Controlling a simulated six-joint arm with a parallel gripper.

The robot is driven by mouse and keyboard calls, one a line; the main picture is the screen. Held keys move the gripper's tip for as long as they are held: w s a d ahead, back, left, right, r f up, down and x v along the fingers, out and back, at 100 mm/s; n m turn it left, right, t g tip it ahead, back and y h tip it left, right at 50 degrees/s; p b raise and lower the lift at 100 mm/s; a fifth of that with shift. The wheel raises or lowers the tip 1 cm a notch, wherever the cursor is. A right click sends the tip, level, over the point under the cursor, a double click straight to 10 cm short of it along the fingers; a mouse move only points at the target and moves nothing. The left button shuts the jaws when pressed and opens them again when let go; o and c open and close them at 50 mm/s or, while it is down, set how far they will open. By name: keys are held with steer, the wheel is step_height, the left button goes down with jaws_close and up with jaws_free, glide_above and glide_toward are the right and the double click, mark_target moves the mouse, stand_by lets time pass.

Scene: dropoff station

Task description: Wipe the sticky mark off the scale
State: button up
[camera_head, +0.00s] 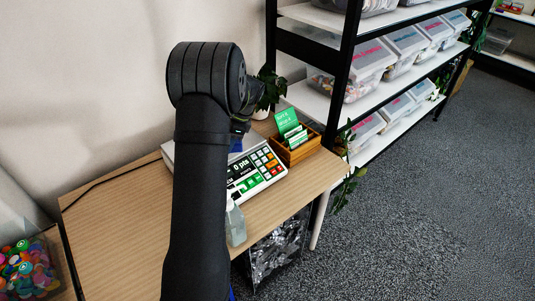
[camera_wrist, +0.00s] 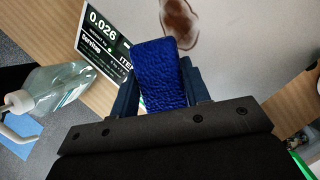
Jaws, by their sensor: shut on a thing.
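My gripper (camera_wrist: 160,98) is shut on a textured blue sponge or cloth (camera_wrist: 160,65) in the wrist view. A brown smeared mark (camera_wrist: 178,20) lies on the pale plate of the scale (camera_wrist: 245,50), just past the far end of the blue piece. I cannot tell whether the blue piece touches the plate. The scale's display (camera_wrist: 103,30) reads 0.026. In the head view the scale's keypad side (camera_head: 262,172) shows on the wooden table; my arm hides most of the plate, the mark and the gripper.
A clear bottle (camera_head: 236,226) stands at the table's front edge, beside the scale; it also shows in the wrist view (camera_wrist: 60,85). A wooden box with green cards (camera_head: 296,148) stands right of the scale. A shelf with bins (camera_head: 355,65) is behind.

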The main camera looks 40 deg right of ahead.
steer(key=w+a+r+m, duration=0.3)
steer(key=w+a+r, duration=0.1)
steer(key=w+a, duration=0.4)
steer(key=shift+t+h, duration=0.4)
steer(key=shift+s+a+f, duration=0.2)
steer(key=shift+s+f, duration=0.05)
steer(key=shift+f, duration=0.95)
steer(key=shift+s+a+f, duration=0.2)
steer(key=shift+s+f, duration=0.05)
steer(key=shift+f, duration=0.95)
steer(key=shift+s+a+f, duration=0.2)
steer(key=shift+s+f, duration=0.05)
steer(key=shift+f, duration=0.95)
steer(key=shift+d+f, duration=0.3)
steer(key=shift+d, duration=0.2)
steer(key=shift+d+f, duration=0.25)
steer(key=shift+d, duration=0.25)
steer(key=shift+d+r, duration=0.1)
steer(key=shift+d, duration=4.4)
steer(key=shift+a, duration=5.6)
steer(key=shift+w, duration=0.35)
steer(key=shift+d, duration=5.5)
steer(key=shift+a, duration=5.35)
step_height(320, 180, up, 8)
